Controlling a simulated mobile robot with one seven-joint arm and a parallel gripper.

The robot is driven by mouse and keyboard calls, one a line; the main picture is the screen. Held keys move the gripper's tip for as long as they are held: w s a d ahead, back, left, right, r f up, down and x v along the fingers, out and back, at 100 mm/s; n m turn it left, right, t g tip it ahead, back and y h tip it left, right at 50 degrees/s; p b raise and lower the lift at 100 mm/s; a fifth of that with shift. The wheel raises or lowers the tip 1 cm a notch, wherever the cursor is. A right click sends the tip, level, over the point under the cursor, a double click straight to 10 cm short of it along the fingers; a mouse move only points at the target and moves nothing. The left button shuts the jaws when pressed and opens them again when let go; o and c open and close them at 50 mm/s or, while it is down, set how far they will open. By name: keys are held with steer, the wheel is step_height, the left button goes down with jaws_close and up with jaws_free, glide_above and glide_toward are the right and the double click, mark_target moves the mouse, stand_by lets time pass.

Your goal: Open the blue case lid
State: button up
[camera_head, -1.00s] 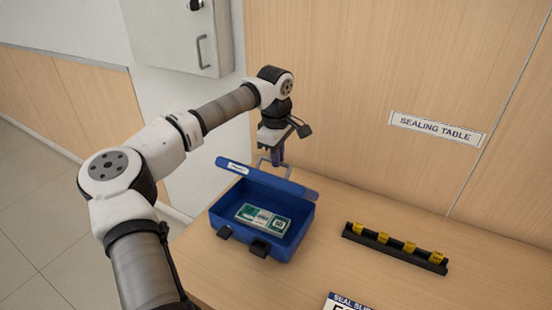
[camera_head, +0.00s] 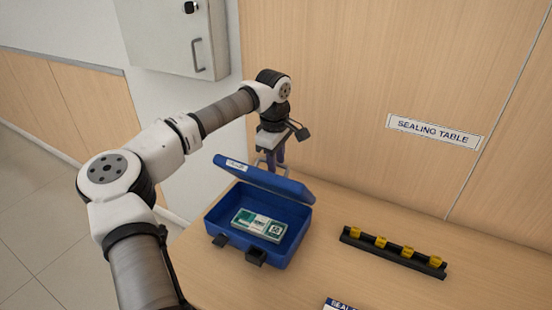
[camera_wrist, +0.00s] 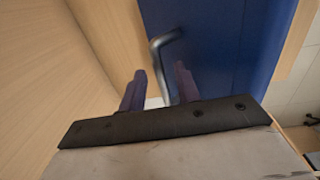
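The blue case (camera_head: 285,248) stands on the table with its lid (camera_head: 262,181) raised and tilted above the back of the box. The box is open to view, and a green and white pack (camera_head: 258,225) lies inside. A grey metal handle (camera_head: 262,168) shows behind the lid's upper edge. My gripper (camera_head: 274,160) points down behind the lid at this handle. In the wrist view, its two dark fingers (camera_wrist: 160,92) are apart, and the bent handle (camera_wrist: 166,40) runs in between them, against the blue lid (camera_wrist: 215,45). Whether a finger touches the handle I cannot tell.
A black rack (camera_head: 393,254) with several yellow pieces stands right of the case. A partly cut-off card (camera_head: 340,304) lies at the front edge of the picture. A wood wall with a "Sealing Table" sign (camera_head: 434,131) is close behind. The table right of the case is mostly clear.

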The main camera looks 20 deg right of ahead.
steer(key=shift+r, duration=0.15)
step_height(320, 180, up, 14)
steer(key=b, duration=0.2)
steer(key=shift+s+a, duration=0.35)
steer(key=shift+a, duration=0.05)
